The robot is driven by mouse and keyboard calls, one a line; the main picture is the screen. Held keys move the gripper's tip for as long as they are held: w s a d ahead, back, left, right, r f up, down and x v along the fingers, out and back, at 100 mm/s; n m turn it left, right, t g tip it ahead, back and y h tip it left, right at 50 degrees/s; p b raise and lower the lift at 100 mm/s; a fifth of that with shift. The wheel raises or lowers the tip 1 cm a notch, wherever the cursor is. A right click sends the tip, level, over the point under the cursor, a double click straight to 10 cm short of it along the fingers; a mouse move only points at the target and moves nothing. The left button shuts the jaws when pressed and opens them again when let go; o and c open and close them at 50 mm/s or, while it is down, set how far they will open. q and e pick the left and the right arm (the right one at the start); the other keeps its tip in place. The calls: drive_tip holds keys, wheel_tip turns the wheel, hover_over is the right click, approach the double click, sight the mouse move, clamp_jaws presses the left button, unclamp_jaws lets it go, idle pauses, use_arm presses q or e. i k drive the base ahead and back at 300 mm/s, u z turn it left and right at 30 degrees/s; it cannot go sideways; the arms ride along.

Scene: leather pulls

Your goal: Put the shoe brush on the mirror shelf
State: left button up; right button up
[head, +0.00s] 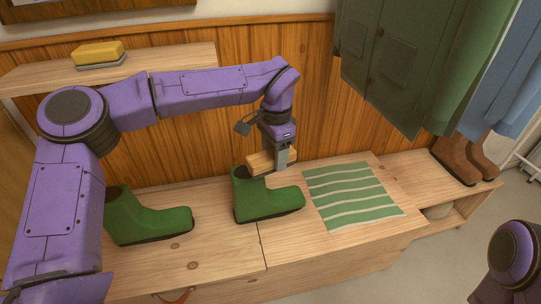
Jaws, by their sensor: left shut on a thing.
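My left gripper (283,157) is shut on the tan shoe brush (260,163), which it holds just above the opening of a green boot; I cannot tell whether they touch. Part of the brush is hidden behind the fingers. The mirror shelf (165,60) is a light wooden board on the wall at the upper left, below a framed edge at the top of the picture. A yellow block on a grey base (97,54) lies on its left part. My left arm covers some of the shelf's front. My right gripper is out of the picture; only a right arm link shows.
Two green boots (268,203) (146,217) stand on the wooden bench (215,250). A green striped cloth (352,195) lies to their right. Coats (395,60) hang at the upper right above brown boots (460,160). The right part of the shelf is clear.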

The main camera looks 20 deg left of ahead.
sight(179, 55)
drive_tip(key=z, duration=0.05)
drive_tip(key=k, duration=0.6)
drive_tip(key=u, duration=0.75)
drive_tip(key=i, duration=0.5)
drive_tip(key=u, duration=0.05)
